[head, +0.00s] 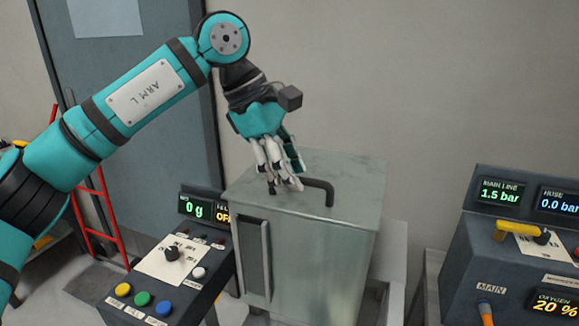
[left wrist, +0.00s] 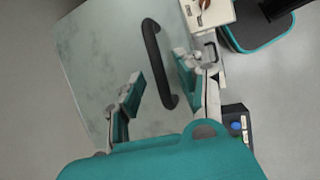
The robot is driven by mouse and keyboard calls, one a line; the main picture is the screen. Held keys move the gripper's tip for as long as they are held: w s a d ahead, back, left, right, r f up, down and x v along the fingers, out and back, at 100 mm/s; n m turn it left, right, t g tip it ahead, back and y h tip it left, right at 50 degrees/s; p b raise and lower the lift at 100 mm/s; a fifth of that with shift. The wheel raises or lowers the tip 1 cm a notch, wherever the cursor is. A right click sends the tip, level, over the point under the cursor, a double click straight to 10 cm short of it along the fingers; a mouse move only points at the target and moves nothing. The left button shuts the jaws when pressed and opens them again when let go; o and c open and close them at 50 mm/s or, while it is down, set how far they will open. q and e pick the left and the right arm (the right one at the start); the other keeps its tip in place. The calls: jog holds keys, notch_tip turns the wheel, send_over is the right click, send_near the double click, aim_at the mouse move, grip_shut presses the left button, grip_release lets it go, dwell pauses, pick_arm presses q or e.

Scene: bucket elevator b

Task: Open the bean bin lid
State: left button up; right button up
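The bean bin (head: 345,250) is a grey metal box in the middle of the head view. Its flat lid (head: 350,170) lies closed on top, with a black bar handle (head: 322,187). In the left wrist view the lid (left wrist: 95,60) fills the left part, and the handle (left wrist: 155,60) runs down it. My left gripper (head: 284,186) points down over the lid at the handle's left end. In the left wrist view its fingers (left wrist: 158,82) are spread, with the handle's lower part between them; contact cannot be told. My right gripper is not in view.
A control box (head: 165,270) with a knob, coloured buttons and a "0 g" display stands left of the bin. A second panel (head: 505,250) with pressure displays and a yellow lever stands at the right. A bare wall rises behind the bin.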

pick_arm(q)
jog(key=shift+c, duration=0.4)
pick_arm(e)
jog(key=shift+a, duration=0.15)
pick_arm(q)
grip_shut()
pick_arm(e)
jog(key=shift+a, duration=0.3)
